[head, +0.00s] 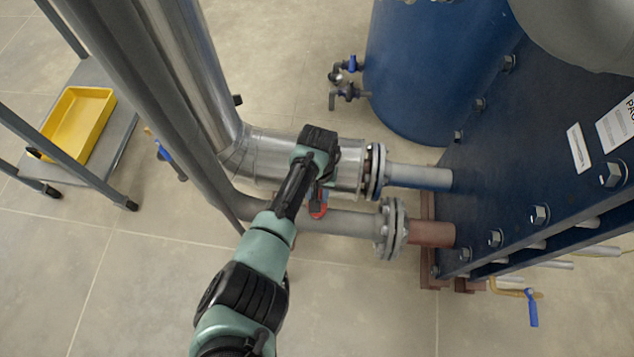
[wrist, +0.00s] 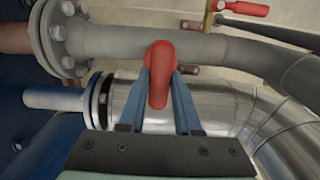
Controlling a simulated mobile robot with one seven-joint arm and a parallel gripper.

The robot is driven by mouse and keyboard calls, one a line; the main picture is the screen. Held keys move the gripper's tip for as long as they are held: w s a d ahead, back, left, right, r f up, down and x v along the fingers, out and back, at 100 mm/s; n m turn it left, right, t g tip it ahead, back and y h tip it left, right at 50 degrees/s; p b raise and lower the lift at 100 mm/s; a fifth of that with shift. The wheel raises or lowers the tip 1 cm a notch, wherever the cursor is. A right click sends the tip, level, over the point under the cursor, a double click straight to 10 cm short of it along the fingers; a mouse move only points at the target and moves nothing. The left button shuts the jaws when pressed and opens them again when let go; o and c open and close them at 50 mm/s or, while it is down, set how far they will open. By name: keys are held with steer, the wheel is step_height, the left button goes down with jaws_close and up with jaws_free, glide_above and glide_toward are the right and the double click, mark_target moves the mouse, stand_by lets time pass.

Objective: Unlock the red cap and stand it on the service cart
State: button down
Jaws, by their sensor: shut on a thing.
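The red cap (wrist: 160,62) is a rounded red piece between the blue fingers of my gripper (wrist: 161,88) in the wrist view. My gripper is shut on it, in front of the grey pipe. In the head view a bit of the red cap (head: 318,211) shows below my gripper (head: 322,194), by the lower grey pipe. The gripper hides the rest, and I cannot tell whether the cap is still joined to the pipe. The service cart (head: 117,135) stands at the left in the head view, with a yellow tray (head: 66,138) on it.
A shiny clad pipe (head: 262,155) and flanged grey pipe (head: 345,222) run beside my gripper. Upright pipes (head: 135,75) rise between it and the cart. The blue exchanger (head: 510,150) is at right. A red-handled valve (wrist: 245,9) shows in the wrist view.

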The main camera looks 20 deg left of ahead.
steer(key=shift+s+d+f+n, duration=0.1)
steer(key=shift+f+n, duration=0.15)
steer(key=shift+n, duration=0.85)
steer(key=shift+r, duration=0.1)
steer(key=shift+r+p, duration=2.1)
steer(key=shift+p, duration=0.1)
steer(key=shift+r, duration=0.1)
step_height(320, 180, up, 8)
steer(key=p, duration=0.7)
steer(key=shift+p, duration=0.3)
